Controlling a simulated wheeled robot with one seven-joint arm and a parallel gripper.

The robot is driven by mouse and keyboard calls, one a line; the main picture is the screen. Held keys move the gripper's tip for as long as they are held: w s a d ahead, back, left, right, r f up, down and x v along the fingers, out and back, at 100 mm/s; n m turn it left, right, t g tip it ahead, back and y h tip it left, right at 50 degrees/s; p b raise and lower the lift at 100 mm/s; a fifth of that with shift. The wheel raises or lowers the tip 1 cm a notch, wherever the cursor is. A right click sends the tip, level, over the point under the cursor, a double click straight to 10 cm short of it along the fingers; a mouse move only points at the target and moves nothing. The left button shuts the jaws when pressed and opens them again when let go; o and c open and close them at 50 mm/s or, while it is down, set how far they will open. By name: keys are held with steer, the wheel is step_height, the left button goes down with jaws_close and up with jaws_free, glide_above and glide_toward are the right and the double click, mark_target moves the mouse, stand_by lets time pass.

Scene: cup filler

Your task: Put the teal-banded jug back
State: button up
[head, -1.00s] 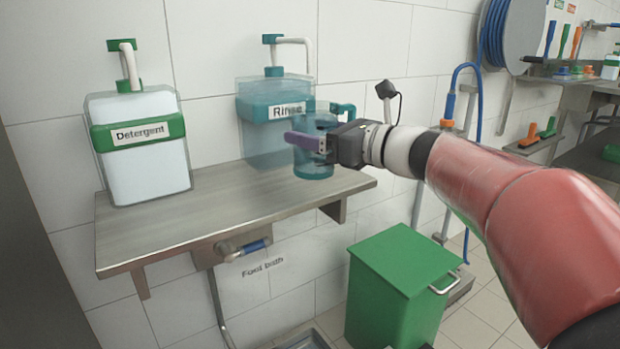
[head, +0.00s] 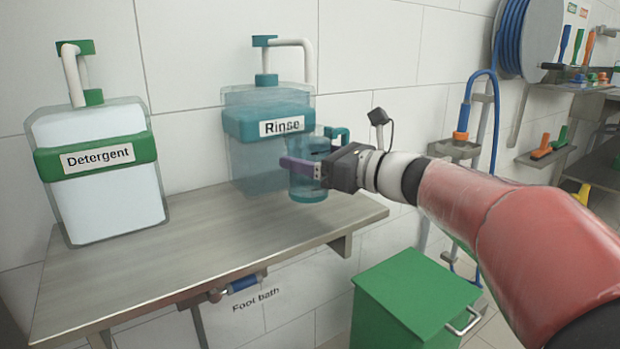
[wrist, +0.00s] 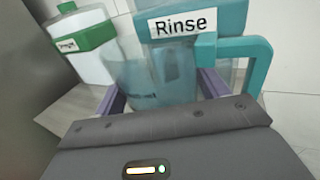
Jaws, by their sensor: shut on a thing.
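The teal-banded jug (head: 308,186) is a see-through, teal-tinted vessel with a teal handle on its right. My gripper (head: 302,167) is shut around its body, with a purple finger across its near side. The jug is upright in front of the right part of the Rinse dispenser (head: 255,160), over the right part of the steel shelf (head: 190,240). I cannot tell whether its base touches the shelf. In the wrist view the jug (wrist: 150,78) stands between the two purple fingers, with its teal handle (wrist: 262,52) at the right.
A Detergent dispenser (head: 100,195) with a green band stands on the left of the shelf. A green bin (head: 410,295) stands below at the right. A blue hose (head: 470,95) and reel hang on the wall. The shelf between the Detergent dispenser and the jug is clear.

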steer(key=shift+f, duration=1.65)
steer(key=shift+f+b, duration=0.2)
steer(key=shift+b, duration=0.2)
steer(key=o, duration=1.1)
steer(key=shift+o, duration=0.2)
